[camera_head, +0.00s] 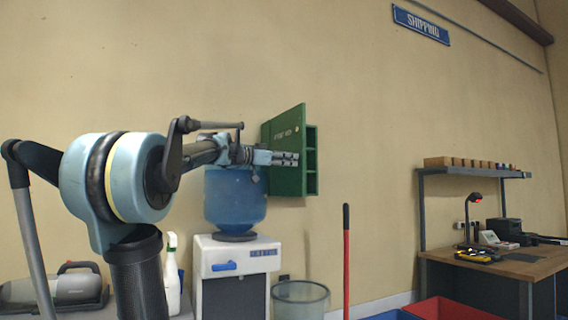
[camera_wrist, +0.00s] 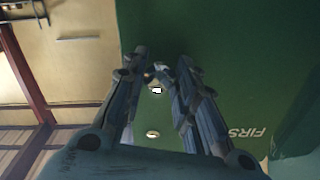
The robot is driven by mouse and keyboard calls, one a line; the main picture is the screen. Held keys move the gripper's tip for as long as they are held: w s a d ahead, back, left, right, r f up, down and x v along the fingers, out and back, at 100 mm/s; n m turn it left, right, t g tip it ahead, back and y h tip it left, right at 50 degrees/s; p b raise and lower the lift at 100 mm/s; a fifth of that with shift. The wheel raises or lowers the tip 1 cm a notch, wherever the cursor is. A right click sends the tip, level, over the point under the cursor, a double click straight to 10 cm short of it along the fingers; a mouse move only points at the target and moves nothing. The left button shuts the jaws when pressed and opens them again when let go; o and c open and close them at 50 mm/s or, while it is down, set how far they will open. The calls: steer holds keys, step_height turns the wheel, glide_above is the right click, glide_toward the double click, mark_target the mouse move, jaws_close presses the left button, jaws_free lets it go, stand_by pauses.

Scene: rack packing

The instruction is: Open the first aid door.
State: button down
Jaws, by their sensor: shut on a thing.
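The green first aid cabinet (camera_head: 312,187) hangs on the wall. Its door (camera_head: 283,122), with pale lettering, stands partly open, angled out from the wall, and open shelves show to its right. My gripper (camera_head: 291,158) reaches in from the left and its fingertips are at the door's front face. In the wrist view, the fingers of my gripper (camera_wrist: 158,72) close together against the green door (camera_wrist: 220,60), beside the upside-down "FIRST" lettering. They are shut on the door's handle, which is mostly hidden; small pale spots show between the fingers.
A water cooler with a blue bottle (camera_head: 235,200) stands below my arm. A clear bin (camera_head: 300,298) and a red pole (camera_head: 346,260) are to its right. A spray bottle (camera_head: 172,275) stands at the left. A workbench (camera_head: 515,262) is at the far right. The wall beside the cabinet is clear.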

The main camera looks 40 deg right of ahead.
steer(key=shift+w, duration=0.15)
steer(key=c, duration=1.2)
jaws_free()
steer(key=shift+c, duration=0.2)
steer(key=shift+a, duration=0.1)
steer(key=w+a, duration=0.2)
steer(key=a, duration=0.9)
steer(key=shift+a, duration=0.4)
